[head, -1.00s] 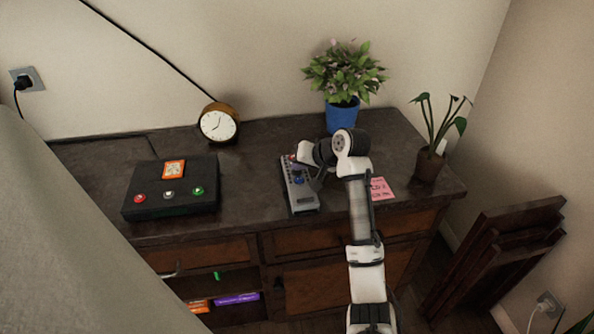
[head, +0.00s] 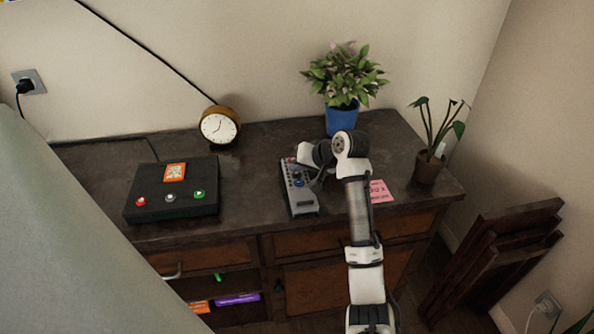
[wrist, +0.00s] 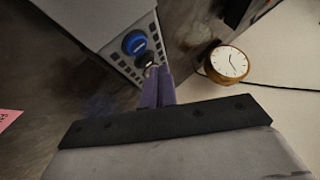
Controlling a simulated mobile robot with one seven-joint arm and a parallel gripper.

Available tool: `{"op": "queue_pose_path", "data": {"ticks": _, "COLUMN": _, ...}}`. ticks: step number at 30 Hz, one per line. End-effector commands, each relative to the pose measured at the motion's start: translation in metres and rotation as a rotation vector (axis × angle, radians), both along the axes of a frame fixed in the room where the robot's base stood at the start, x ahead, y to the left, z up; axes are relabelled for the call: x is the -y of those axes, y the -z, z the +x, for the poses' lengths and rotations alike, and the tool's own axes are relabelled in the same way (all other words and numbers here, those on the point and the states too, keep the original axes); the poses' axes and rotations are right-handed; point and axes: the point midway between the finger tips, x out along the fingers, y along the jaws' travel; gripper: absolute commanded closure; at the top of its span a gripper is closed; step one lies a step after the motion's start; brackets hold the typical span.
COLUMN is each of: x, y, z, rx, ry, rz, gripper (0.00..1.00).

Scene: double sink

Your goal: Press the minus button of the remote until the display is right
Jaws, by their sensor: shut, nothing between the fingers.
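The grey remote (head: 303,204) lies on the dark dresser top, left of my arm in the head view. It has rows of small buttons and a blue round button (head: 298,183). In the wrist view the remote (wrist: 88,20) shows at the upper left, with its blue button (wrist: 134,42). My gripper (wrist: 157,74) is shut and empty, its fingertips at or just over the remote beside a small dark round button; whether they touch cannot be told. The minus button's mark and any display are not readable. In the head view my arm hides the fingertips.
A pink note (head: 380,191) lies right of the remote. A black box (head: 172,204) with red, grey and green buttons stands left. A clock (head: 219,126), a blue-potted plant (head: 341,119) and a brown-potted plant (head: 429,167) stand around. The dresser top between box and remote is clear.

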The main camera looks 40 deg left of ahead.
Motion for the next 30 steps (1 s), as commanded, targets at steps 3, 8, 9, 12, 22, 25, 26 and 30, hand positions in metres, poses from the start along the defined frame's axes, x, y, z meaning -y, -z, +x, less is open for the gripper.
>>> {"op": "queue_pose_path", "data": {"ticks": 3, "x": 0.0, "y": -0.007, "z": 0.0, "rx": 0.0, "ry": 0.0, "rz": 0.0, "gripper": 1.0}}
{"op": "queue_pose_path", "data": {"ticks": 8, "x": 0.0, "y": -0.006, "z": 0.0, "rx": 0.0, "ry": 0.0, "rz": 0.0, "gripper": 1.0}}
{"op": "queue_pose_path", "data": {"ticks": 9, "x": 0.0, "y": -0.006, "z": 0.0, "rx": 0.0, "ry": 0.0, "rz": 0.0, "gripper": 1.0}}
{"op": "queue_pose_path", "data": {"ticks": 12, "x": 0.0, "y": -0.006, "z": 0.0, "rx": 0.0, "ry": 0.0, "rz": 0.0, "gripper": 1.0}}
{"op": "queue_pose_path", "data": {"ticks": 22, "x": 0.0, "y": -0.032, "z": 0.0, "rx": 0.001, "ry": 0.001, "rz": 0.001, "gripper": 1.0}}
{"op": "queue_pose_path", "data": {"ticks": 25, "x": 0.0, "y": -0.041, "z": 0.0, "rx": 0.001, "ry": 0.001, "rz": 0.001, "gripper": 1.0}}
{"op": "queue_pose_path", "data": {"ticks": 26, "x": 0.0, "y": -0.044, "z": 0.0, "rx": 0.001, "ry": 0.001, "rz": 0.001, "gripper": 1.0}}
{"op": "queue_pose_path", "data": {"ticks": 30, "x": 0.0, "y": -0.056, "z": 0.0, "rx": 0.0, "ry": 0.0, "rz": 0.0, "gripper": 1.0}}
